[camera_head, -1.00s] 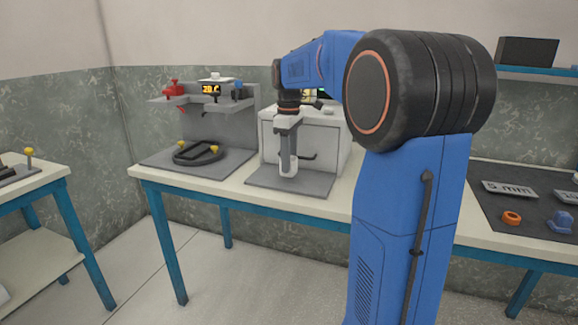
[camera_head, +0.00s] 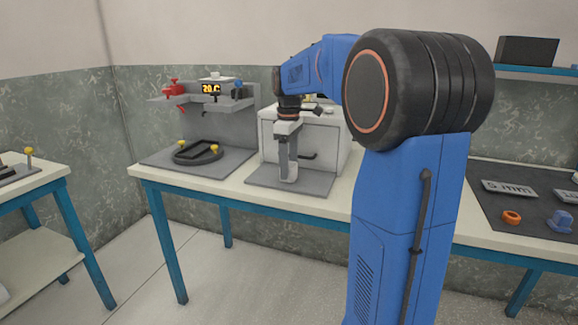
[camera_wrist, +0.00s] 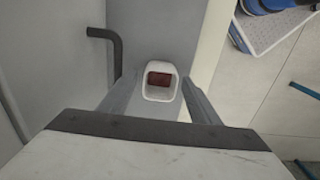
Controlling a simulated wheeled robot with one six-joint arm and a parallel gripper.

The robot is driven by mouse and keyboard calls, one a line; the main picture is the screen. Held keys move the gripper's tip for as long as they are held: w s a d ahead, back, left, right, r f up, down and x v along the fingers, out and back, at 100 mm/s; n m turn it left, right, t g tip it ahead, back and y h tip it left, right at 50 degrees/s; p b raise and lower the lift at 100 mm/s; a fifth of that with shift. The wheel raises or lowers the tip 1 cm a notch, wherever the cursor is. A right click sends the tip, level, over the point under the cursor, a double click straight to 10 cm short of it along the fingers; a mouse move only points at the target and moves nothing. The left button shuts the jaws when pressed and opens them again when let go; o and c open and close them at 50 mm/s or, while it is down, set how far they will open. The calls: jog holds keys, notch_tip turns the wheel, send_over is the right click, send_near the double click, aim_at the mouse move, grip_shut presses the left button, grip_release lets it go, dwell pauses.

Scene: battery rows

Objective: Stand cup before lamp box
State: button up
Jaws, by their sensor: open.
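The small white cup (camera_head: 291,173) stands upright on the grey mat (camera_head: 318,184) in front of the white lamp box (camera_head: 335,140). In the wrist view the cup (camera_wrist: 149,92) is open at the top, with something dark red inside. My gripper (camera_head: 287,163) points down at the cup. In the wrist view its two fingers (camera_wrist: 158,88) are apart, one on each side of the cup. I cannot tell whether either finger touches it. The fingers hide part of the cup in the head view.
A dark handle (camera_wrist: 115,45) sticks out from the box front close to the left finger. A grey stand (camera_head: 225,130) with a black ring fixture (camera_head: 198,153) is left of the box. The table's front edge is close to the mat.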

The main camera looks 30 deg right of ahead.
notch_tip(320, 180, up, 12)
dwell(0.5)
jog(key=s+a+f+m+t, duration=0.1)
jog(key=s+a+f+m, duration=0.15)
jog(key=s+a, duration=0.35)
jog(key=s+a+f+m+t, duration=0.1)
jog(key=s+a+f, duration=0.3)
jog(key=s, duration=0.5)
jog(key=s+a+f+m+t, duration=0.1)
jog(key=s+a+f+m, duration=0.1)
jog(key=s+f, duration=0.5)
jog(key=s+a+f+m+t, duration=0.1)
jog(key=s+a+f+m, duration=0.1)
jog(key=s+f, duration=0.6)
jog(key=shift+s+a+f+t, duration=0.15)
jog(key=shift+a+f+t, duration=0.25)
jog(key=shift+a+f, duration=0.4)
jog(key=shift+a+r, duration=0.1)
jog(key=shift+r, duration=0.1)
